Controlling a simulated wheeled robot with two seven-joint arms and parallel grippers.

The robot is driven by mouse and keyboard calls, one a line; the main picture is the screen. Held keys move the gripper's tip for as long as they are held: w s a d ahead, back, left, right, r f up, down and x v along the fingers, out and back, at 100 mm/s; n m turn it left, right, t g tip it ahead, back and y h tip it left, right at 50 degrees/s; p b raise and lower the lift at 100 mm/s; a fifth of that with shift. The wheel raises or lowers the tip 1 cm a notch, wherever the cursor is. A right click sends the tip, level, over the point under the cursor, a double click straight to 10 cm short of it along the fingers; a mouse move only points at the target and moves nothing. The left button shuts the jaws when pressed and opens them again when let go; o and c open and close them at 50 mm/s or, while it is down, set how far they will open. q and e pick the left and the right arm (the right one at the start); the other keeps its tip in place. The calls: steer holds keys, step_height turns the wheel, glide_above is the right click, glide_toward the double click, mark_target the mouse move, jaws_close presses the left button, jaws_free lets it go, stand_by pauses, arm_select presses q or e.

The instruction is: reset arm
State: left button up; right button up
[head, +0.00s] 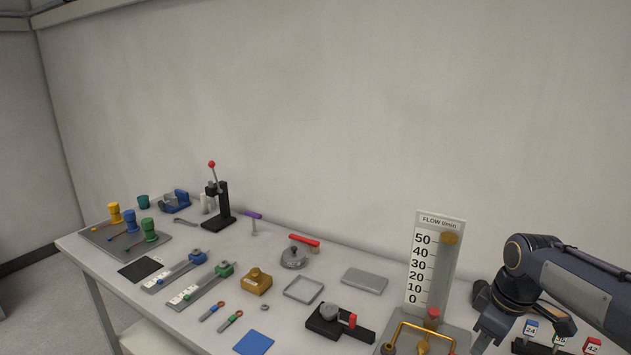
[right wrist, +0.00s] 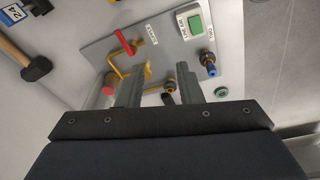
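My right arm (head: 575,285) comes in from the right in the head view and bends down over the right part of the table, near the flow gauge; its fingers are not clearly seen there. In the right wrist view my right gripper (right wrist: 158,85) has its two fingers apart with nothing held between them. Beyond the fingers is a grey panel (right wrist: 180,42) with a red-handled yellow valve (right wrist: 124,42), a green switch (right wrist: 194,22) and a blue-tipped fitting (right wrist: 208,62). I cannot tell the exact gap from fingers to panel. My left gripper is not in view.
The table (head: 215,315) holds several tools and fixtures. A flow gauge (head: 434,260) stands upright beside my right arm. A red-knobbed press (head: 217,205) stands at the back left. Numbered tags (head: 531,328) are at the lower right. The space above the table's left half is free.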

steer(key=s+a+f+m+t+y, duration=0.1)
steer(key=s+a+m, duration=0.4)
steer(key=s, duration=0.6)
steer(key=s+a+f+m+t+y, duration=0.1)
steer(key=s+a+m, duration=0.4)
steer(key=s, duration=0.6)
steer(key=shift+a+t+y, duration=0.5)
steer(key=shift+a+t, duration=0.5)
steer(key=shift+a, duration=0.1)
steer(key=shift+f, duration=0.1)
